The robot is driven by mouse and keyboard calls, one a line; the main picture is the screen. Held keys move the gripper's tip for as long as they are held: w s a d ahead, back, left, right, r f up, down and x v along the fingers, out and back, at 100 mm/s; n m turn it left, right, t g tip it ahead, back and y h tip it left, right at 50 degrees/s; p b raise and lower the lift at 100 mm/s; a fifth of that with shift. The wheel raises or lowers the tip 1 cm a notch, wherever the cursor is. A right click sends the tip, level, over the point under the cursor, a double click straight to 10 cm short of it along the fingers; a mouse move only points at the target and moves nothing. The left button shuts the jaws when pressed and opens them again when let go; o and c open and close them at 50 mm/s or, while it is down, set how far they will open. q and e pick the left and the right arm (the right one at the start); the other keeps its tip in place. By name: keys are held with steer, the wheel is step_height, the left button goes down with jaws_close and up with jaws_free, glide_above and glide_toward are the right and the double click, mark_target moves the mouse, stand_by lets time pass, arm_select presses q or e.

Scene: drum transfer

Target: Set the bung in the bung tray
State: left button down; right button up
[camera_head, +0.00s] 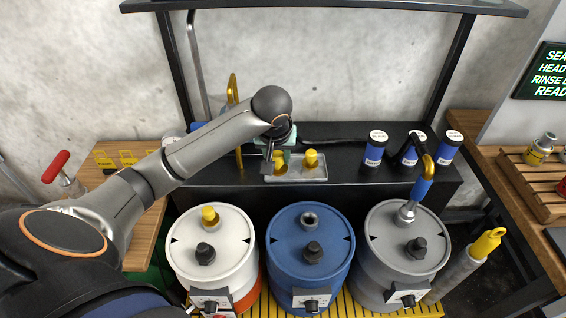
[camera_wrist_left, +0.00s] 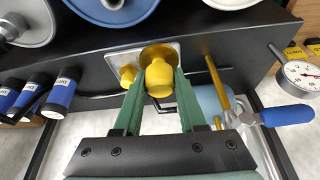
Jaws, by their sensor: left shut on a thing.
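My left gripper (camera_head: 273,158) is over the left part of the metal bung tray (camera_head: 319,176) on the black bench. In the left wrist view its green fingers (camera_wrist_left: 157,82) are shut on a yellow bung (camera_wrist_left: 159,78). The held bung (camera_head: 280,169) shows partly beside the fingers in the head view, at the tray; I cannot tell if it touches the tray floor. A second yellow bung (camera_head: 311,159) stands upright in the tray's right part, and it also shows in the wrist view (camera_wrist_left: 128,74). My right gripper is not in view.
White (camera_head: 190,247), blue (camera_head: 285,240) and grey (camera_head: 385,245) drums stand in front of the bench. The blue drum has an open port (camera_head: 309,220); the white one has a yellow bung (camera_head: 209,215). Several blue canisters (camera_head: 374,150) stand right of the tray. A brass pipe (camera_wrist_left: 219,82) rises beside the tray.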

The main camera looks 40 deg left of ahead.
arm_select(q)
steer(key=w+a+f, duration=0.1)
steer(key=w+f, duration=0.1)
steer(key=w+a+f, duration=0.2)
steer(key=w+f, duration=0.1)
steer(key=w+a+f, duration=0.2)
steer(key=shift+w+f, duration=0.2)
steer(key=shift+s+x, duration=0.15)
steer(key=shift+x, duration=0.75)
steer(key=shift+s+x, duration=0.2)
steer(key=shift+x, duration=0.7)
steer(key=shift+d+f, duration=0.15)
steer(key=shift+f, duration=0.1)
steer(key=shift+c, duration=2.4)
jaws_free()
steer(key=v, duration=1.2)
steer(key=shift+p, duration=0.3)
steer(key=shift+s+r, duration=0.1)
